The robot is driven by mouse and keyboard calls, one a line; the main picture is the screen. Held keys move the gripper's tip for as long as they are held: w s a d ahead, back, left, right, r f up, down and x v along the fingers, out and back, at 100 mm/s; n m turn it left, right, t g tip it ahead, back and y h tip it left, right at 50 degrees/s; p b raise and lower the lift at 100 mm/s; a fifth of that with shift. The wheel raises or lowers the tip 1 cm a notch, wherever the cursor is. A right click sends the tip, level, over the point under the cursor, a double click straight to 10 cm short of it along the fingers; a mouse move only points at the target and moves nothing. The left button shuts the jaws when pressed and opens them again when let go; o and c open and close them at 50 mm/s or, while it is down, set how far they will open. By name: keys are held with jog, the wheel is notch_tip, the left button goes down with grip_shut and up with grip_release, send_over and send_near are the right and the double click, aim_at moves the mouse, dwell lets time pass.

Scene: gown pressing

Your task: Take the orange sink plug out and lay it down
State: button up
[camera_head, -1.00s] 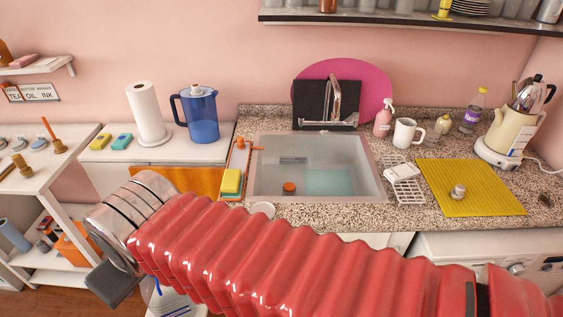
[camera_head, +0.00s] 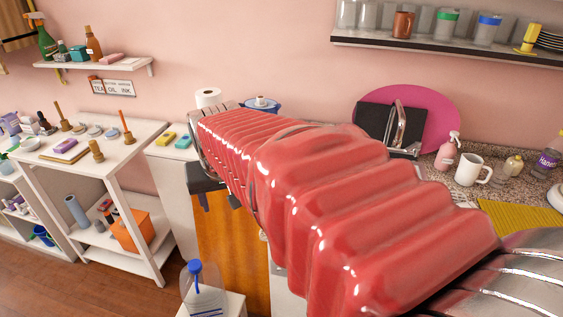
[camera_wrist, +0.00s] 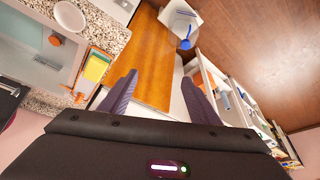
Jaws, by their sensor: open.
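The orange sink plug (camera_wrist: 54,40) shows small at the upper left in the wrist view, inside the pale sink (camera_wrist: 28,62). In the head view my red arm hides the sink and the plug. My gripper (camera_wrist: 158,77) is open and empty, its two dark fingers spread over the floor side of the wooden panel. It is well apart from the plug, to its right in the wrist view. In the head view the gripper (camera_head: 218,202) hangs by the front of the counter, left of the sink area.
A yellow sponge (camera_wrist: 96,66) sits beside the sink, near a white round dish (camera_wrist: 69,16). A blue-capped bottle (camera_head: 203,290) stands low in front of the orange-brown panel (camera_head: 236,245). A white shelf unit (camera_head: 120,165) stands left.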

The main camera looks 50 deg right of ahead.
jog(key=d+f+m, duration=0.2)
jog(key=d, duration=0.5)
jog(key=d+f+m+g, duration=0.1)
jog(key=d+f+m, duration=0.1)
jog(key=d, duration=0.5)
jog(key=d+f+m+g+h, duration=0.1)
jog(key=d+f+m, duration=0.1)
jog(key=d, duration=0.6)
jog(key=shift+s+f, duration=0.1)
jog(key=shift+f, duration=0.1)
jog(key=s+d+f+m, duration=0.1)
jog(key=s+d+f, duration=0.2)
jog(key=d, duration=0.2)
jog(key=s+d+f+m+g, duration=0.1)
jog(key=s+d+f+m, duration=0.1)
jog(key=d, duration=0.4)
jog(key=s+d+f+m, duration=0.1)
jog(key=s+d+f, duration=0.2)
jog(key=d+f, duration=0.1)
jog(key=shift+s+d+m+g, duration=0.4)
jog(key=shift+d, duration=0.3)
jog(key=x, duration=1.3)
jog(key=shift+f, duration=0.35)
jog(key=c, duration=1.3)
